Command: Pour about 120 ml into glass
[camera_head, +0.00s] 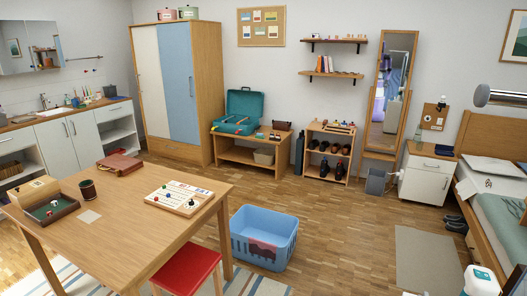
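I cannot make out a glass for certain anywhere in the head view.
A wooden table (128,225) with a dark cup (88,190) and game boards stands at the left. A red stool (187,268) and blue basket (264,237) stand near it. A bed (500,205) and nightstand (427,176) are right.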

